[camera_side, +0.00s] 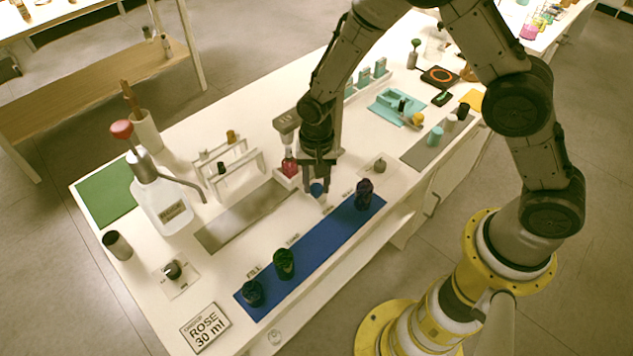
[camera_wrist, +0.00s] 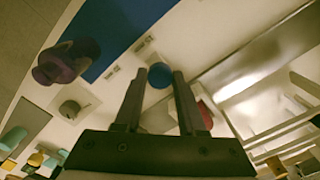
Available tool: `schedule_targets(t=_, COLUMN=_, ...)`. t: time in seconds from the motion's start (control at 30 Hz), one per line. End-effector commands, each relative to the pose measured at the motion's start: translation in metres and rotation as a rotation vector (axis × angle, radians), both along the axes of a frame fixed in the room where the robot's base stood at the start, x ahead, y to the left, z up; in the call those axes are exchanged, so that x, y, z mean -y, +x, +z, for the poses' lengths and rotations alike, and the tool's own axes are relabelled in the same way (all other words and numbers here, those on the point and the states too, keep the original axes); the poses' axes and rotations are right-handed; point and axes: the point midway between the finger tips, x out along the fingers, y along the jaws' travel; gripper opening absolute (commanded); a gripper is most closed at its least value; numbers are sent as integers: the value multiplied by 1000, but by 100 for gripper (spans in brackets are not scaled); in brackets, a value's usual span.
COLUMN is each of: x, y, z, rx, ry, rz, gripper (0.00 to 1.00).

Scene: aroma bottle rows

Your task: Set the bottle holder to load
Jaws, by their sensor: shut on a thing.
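My gripper (camera_side: 317,186) reaches down over the middle of the bench, with its fingers closed around a round blue knob (camera_side: 317,190). In the wrist view the blue knob (camera_wrist: 160,75) sits between the two fingertips (camera_wrist: 166,78). Just left of my gripper, a red bottle (camera_side: 289,163) stands in a white holder (camera_side: 284,178) under a grey-white head. Part of the red bottle (camera_wrist: 205,115) shows behind a finger in the wrist view. The knob's base is mostly hidden, and I cannot tell which position it is set to.
A blue mat (camera_side: 318,245) holds a purple bottle (camera_side: 364,194), a green bottle (camera_side: 284,263) and a dark bottle (camera_side: 252,292). A grey knob on a plate (camera_side: 379,167) is right of my gripper. A large white pump bottle (camera_side: 165,200) and tube rack (camera_side: 230,165) stand left.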

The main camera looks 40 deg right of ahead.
Motion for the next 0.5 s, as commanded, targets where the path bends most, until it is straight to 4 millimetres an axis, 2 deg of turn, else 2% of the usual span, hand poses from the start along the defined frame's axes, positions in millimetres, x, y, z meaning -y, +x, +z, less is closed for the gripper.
schedule_targets(t=0.03, x=0, y=0, z=0, rx=1, ry=1, rz=0, gripper=6)
schedule_targets(t=0.07, x=0, y=0, z=0, rx=1, ry=1, rz=0, gripper=1)
schedule_targets(t=0.1, x=0, y=0, z=0, rx=1, ry=1, rz=0, gripper=0)
schedule_targets(t=0.5, x=0, y=0, z=1, rx=1, ry=0, rz=0, gripper=0)
